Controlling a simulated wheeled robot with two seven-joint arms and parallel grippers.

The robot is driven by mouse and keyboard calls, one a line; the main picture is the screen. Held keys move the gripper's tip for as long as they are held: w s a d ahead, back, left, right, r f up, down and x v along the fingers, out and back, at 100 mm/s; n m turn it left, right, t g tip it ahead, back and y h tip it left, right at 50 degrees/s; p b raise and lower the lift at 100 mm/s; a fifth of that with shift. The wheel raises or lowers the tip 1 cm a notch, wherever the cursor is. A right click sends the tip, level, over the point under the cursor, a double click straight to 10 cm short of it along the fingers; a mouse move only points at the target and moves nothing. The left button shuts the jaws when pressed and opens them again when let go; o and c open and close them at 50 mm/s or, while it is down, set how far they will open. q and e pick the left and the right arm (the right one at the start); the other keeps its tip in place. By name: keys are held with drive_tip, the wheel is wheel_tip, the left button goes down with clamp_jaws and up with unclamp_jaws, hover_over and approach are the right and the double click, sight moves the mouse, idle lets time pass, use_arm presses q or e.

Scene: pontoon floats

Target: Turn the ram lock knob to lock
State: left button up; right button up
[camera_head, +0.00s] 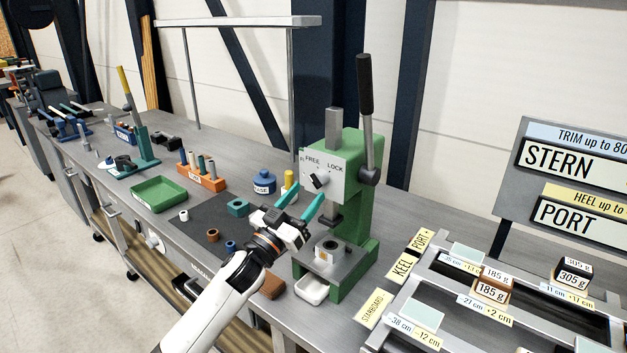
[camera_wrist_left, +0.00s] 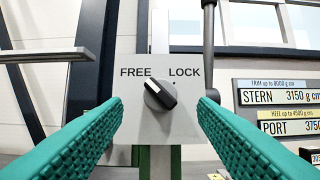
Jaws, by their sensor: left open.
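The ram lock knob (camera_head: 320,180) is a dark knob on the pale plate of a green press (camera_head: 352,170). It also shows in the left wrist view (camera_wrist_left: 160,95), between the words FREE and LOCK, slanted with its upper end toward FREE at the upper left. My left gripper (camera_head: 309,192) is open in front of the plate. Its two teal fingers lie to the left and right of the knob in the wrist view, apart from it, with nothing between them. My right gripper is not in view.
The press's black-handled lever (camera_head: 365,85) rises right of the plate. A small white tray (camera_head: 311,291) stands at the press's foot. A blue pot (camera_head: 263,184) and an orange rack (camera_head: 201,178) stand to the left. A metal frame with weights (camera_head: 491,289) is at the right.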

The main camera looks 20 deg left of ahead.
sight(314, 185)
use_arm(q)
drive_tip(key=shift+p+x, duration=0.35)
drive_tip(key=shift+x, duration=1.6)
drive_tip(key=c, duration=1)
drive_tip(key=shift+o, duration=0.2)
